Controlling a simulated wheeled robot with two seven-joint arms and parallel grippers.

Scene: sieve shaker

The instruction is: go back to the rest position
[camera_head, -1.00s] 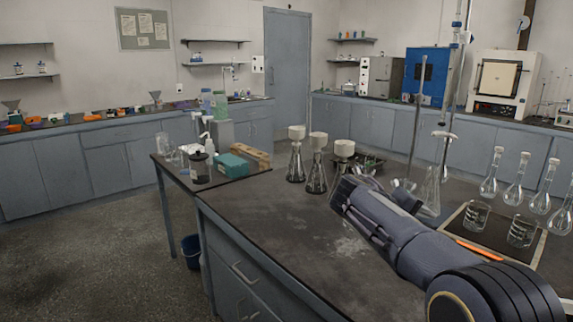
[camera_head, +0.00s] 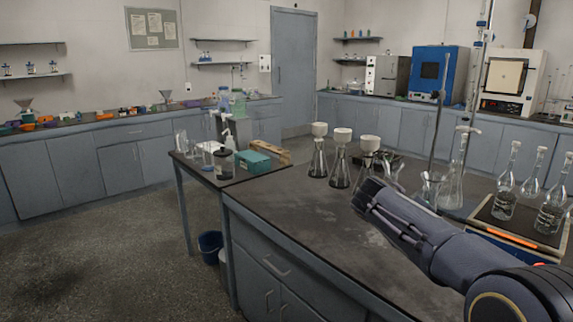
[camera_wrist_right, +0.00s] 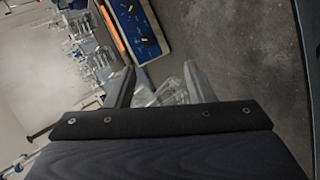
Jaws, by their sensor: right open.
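My right arm comes in from the lower right of the head view. Its gripper (camera_head: 375,200) is over the dark benchtop (camera_head: 305,215), in front of the filter flasks. In the right wrist view the two fingers of the right gripper (camera_wrist_right: 158,88) stand apart with nothing held between them. Clear glassware (camera_wrist_right: 165,95) shows beyond and between the fingers, seemingly not gripped. My left gripper is in neither view.
Several flasks with white funnel tops (camera_head: 342,160) stand behind the right gripper. Glass flasks stand on a tray (camera_head: 510,232) at the right. A side table with a teal box (camera_head: 253,160) stands left of the bench. The near left benchtop is clear.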

